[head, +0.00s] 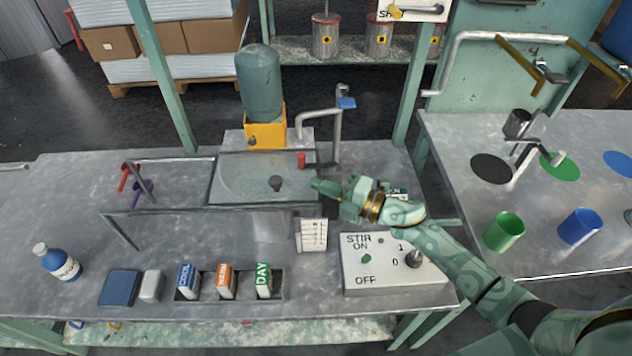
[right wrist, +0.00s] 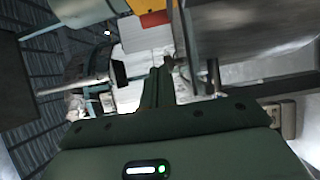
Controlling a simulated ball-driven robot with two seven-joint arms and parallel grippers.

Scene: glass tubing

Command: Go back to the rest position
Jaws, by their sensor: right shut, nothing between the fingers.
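My right gripper (head: 326,188) is in the head view, at the end of the green patterned arm that comes in from the lower right. It is above the bench, over the right side of the recessed tray (head: 240,190) and behind the stir switch box (head: 390,268). Its fingers are shut and hold nothing. In the right wrist view the closed fingers (right wrist: 158,85) stand together at the middle. My left gripper is in neither view.
A white label card (head: 313,235) stands left of the switch box. Green (head: 504,232) and blue (head: 579,227) cups are at right.

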